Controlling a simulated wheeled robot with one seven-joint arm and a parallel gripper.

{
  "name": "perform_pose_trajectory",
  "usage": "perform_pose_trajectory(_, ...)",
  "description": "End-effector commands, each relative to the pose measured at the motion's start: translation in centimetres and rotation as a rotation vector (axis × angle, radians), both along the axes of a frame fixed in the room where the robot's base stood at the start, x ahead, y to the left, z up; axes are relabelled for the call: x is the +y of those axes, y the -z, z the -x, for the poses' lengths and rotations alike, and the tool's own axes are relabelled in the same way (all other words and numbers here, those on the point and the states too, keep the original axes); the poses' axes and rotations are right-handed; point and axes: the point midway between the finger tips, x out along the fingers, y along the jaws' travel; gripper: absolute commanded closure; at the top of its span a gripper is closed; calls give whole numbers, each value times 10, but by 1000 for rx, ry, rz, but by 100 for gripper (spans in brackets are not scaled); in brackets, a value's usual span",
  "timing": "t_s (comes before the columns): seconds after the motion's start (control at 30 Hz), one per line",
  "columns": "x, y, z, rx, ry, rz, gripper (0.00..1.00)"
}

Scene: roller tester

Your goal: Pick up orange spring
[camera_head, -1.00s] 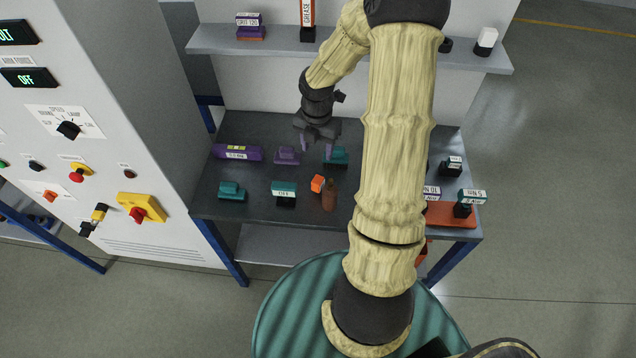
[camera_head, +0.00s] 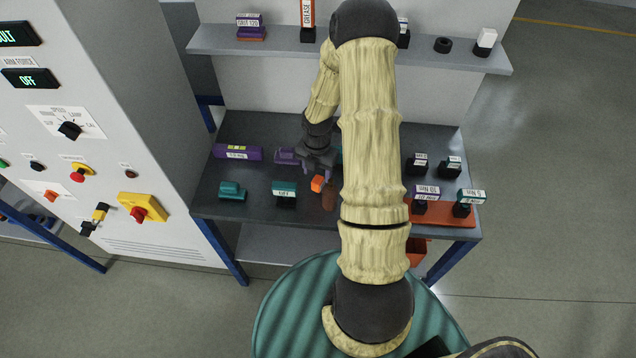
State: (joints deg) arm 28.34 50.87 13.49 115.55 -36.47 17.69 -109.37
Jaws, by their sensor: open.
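The small orange piece (camera_head: 317,183), which fits the orange spring, lies on the dark grey workbench (camera_head: 255,206) near its middle. It is too small to make out any coils. I cannot tell the exact height of the fingertips over the bench. A brown bottle-shaped thing (camera_head: 329,196) is right beside the orange piece, on its right, partly covered by my arm.
A labelled teal block (camera_head: 284,190) and another teal block (camera_head: 231,190) lie to the left. Purple pieces (camera_head: 238,153) lie behind. An orange tray (camera_head: 440,216) with labelled holders is at the right. A shelf (camera_head: 280,40) runs above the back. The left front bench is clear.

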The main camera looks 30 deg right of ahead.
Motion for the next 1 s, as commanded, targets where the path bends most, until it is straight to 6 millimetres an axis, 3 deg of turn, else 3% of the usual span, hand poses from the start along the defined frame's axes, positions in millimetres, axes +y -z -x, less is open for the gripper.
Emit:
perform_pose_trajectory(0.13,0,14,0,0,-1,0,47)
perform_pose_trajectory(0.57,0,19,0,1,-1,0,47)
perform_pose_trajectory(1.0,-3,65,1,1,-2,1,47)
